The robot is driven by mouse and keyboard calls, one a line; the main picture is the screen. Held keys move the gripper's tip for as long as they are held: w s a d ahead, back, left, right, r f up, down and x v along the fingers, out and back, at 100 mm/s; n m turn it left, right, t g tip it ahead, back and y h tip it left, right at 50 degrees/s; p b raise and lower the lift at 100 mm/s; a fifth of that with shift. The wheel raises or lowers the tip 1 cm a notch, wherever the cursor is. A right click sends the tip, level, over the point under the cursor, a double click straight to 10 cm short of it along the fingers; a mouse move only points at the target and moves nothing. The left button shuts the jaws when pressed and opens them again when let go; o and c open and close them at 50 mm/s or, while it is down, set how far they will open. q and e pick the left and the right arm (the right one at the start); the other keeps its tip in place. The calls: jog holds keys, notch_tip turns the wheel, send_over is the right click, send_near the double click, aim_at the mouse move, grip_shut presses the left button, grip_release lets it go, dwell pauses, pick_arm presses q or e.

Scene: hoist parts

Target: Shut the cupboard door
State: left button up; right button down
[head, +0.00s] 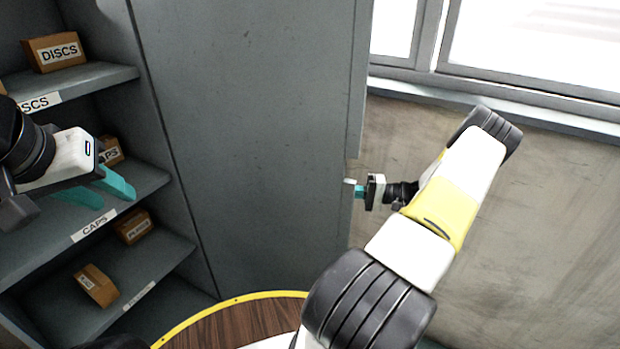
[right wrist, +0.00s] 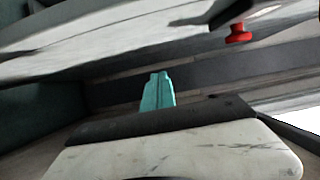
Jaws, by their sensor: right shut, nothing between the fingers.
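The cupboard door (head: 265,130) is a tall grey panel standing open to the right of the cupboard shelves (head: 100,75). My right gripper (head: 350,189) is shut and empty at the door's free edge, on the wall side. The door edge partly hides its fingertips, and I cannot tell whether they touch the door. Its teal fingers also show closed together in the right wrist view (right wrist: 157,90). My left gripper (head: 115,199) is in front of the shelves at the left, its two teal fingers apart with nothing seen between them.
Small brown boxes, such as the DISCS box (head: 54,52) and a lower box (head: 95,285), stand on the labelled shelves. A yellow-rimmed wooden round top (head: 230,322) is below the door. A window (head: 540,45) and bare wall (head: 540,210) are at right. A red knob (right wrist: 238,33) shows in the right wrist view.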

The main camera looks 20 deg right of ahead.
aim_at(309, 198)
jog(key=shift+w+a, duration=0.15)
jog(key=shift+a, duration=2.35)
jog(key=shift+w+a, duration=0.1)
jog(key=shift+a, duration=2.4)
